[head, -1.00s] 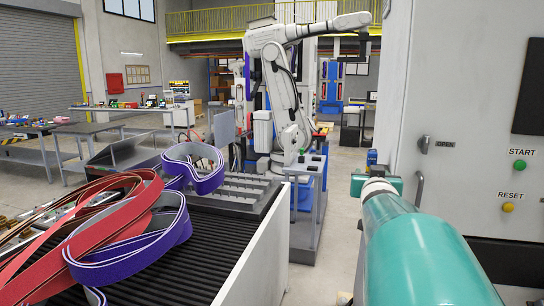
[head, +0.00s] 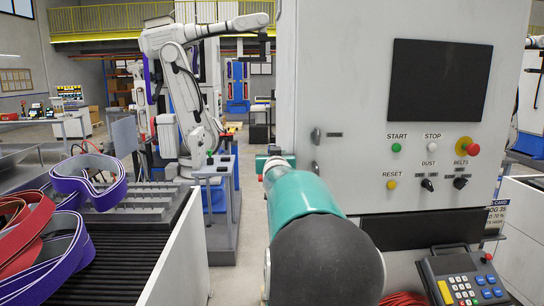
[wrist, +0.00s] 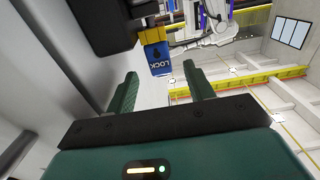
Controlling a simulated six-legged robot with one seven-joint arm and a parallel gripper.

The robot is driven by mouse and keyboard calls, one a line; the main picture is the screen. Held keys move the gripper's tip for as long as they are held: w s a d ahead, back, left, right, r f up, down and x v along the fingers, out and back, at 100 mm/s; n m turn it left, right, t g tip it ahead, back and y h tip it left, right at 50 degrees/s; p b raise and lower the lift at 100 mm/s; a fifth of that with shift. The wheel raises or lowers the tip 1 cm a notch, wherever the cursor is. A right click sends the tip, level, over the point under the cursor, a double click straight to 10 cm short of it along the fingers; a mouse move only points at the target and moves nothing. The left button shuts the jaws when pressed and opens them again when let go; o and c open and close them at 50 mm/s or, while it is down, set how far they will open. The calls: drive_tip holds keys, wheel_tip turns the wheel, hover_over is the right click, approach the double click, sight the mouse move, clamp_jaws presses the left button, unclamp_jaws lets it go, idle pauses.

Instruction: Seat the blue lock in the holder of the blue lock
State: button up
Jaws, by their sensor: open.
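The blue lock (wrist: 159,57) shows in the wrist view with its LOCK lettering upside down and a yellow part above it in the picture. It is just beyond the fingertips, lined up with the gap between them. My gripper (wrist: 161,72) has its two green fingers apart, with nothing held between them. A dark block (wrist: 100,22) is beside the lock at the upper left; I cannot tell how the two are joined. In the head view my gripper end is small, by the left edge of the white cabinet, and the lock cannot be made out. I cannot identify the holder.
The white cabinet (head: 345,110) with buttons and a dark screen stands close on the right. A conveyor (head: 120,255) with red and purple belts (head: 70,240) lies on the left. A grey stand (head: 218,185) and a white robot arm (head: 180,85) are behind.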

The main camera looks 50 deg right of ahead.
drive_tip(key=shift+x, duration=1.45)
drive_tip(key=c, duration=1.1)
drive_tip(key=shift+r, duration=0.1)
drive_tip(key=shift+s+a+r, duration=0.15)
drive_tip(key=shift+a+r, duration=0.05)
drive_tip(key=shift+r, duration=0.95)
drive_tip(key=shift+s+a+r, duration=0.15)
drive_tip(key=shift+r, duration=1)
drive_tip(key=shift+s+a+r, duration=0.15)
drive_tip(key=shift+a+r, duration=0.05)
drive_tip(key=shift+r, duration=0.95)
drive_tip(key=shift+s+a, duration=0.1)
drive_tip(key=shift+a, duration=0.1)
